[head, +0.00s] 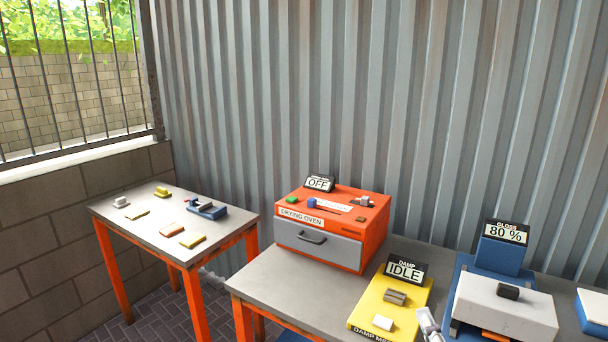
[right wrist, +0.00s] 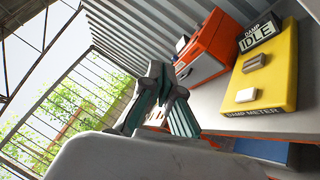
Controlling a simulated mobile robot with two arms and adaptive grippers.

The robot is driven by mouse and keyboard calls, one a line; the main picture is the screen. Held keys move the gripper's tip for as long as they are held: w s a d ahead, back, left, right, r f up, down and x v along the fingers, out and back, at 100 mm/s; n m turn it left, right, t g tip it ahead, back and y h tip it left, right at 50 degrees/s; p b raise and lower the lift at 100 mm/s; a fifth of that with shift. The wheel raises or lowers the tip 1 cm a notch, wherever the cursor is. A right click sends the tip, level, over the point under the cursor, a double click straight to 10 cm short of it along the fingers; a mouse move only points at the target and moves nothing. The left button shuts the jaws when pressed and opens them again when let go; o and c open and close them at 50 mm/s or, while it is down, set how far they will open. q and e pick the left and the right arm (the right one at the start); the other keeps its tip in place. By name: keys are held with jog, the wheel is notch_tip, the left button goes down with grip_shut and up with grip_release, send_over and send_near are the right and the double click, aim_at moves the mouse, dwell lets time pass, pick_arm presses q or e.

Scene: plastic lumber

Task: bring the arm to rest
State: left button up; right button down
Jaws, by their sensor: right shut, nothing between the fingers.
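My right gripper (head: 428,324) shows only in part at the bottom edge of the head view, just right of the yellow damp meter (head: 362,315). In the right wrist view the right gripper (right wrist: 162,85) is shut with nothing in it, clear of the meter, which is at the right of that view (right wrist: 285,75). The meter's display (head: 405,270) reads IDLE. A dark grey block (head: 395,297) and a pale block (head: 383,322) are on the meter. My left gripper is not in view.
The orange drying oven (head: 375,232), its display reading OFF, stands on the grey table (head: 262,276), drawer front shut. The gloss meter (head: 505,305) reading 80 % stands at the right. A side table (head: 125,205) holds several small pieces and a blue tool (head: 208,210).

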jog(key=s+d+f+m+g+h, duration=0.45)
jog(key=f+m+h, duration=0.3)
jog(key=m, duration=0.45)
jog(key=s+a+f+m+g+y, duration=0.35)
jog(key=s+f+g, duration=0.35)
jog(key=s, duration=0.4)
jog(key=s+a+f+m+g+y, duration=0.25)
jog(key=s+f+m+g, duration=0.45)
jog(key=s, duration=0.5)
notch_tip(320, 180, down, 26)
jog(key=s+n, duration=0.1)
jog(key=n, duration=0.1)
jog(key=s+d+f+h, duration=0.1)
jog(key=s+d+f, duration=0.1)
jog(key=s+f, duration=1.4)
jog(key=shift+s+d+f+g, duration=0.2)
jog(key=shift+s+g, duration=0.15)
jog(key=shift+g, duration=0.1)
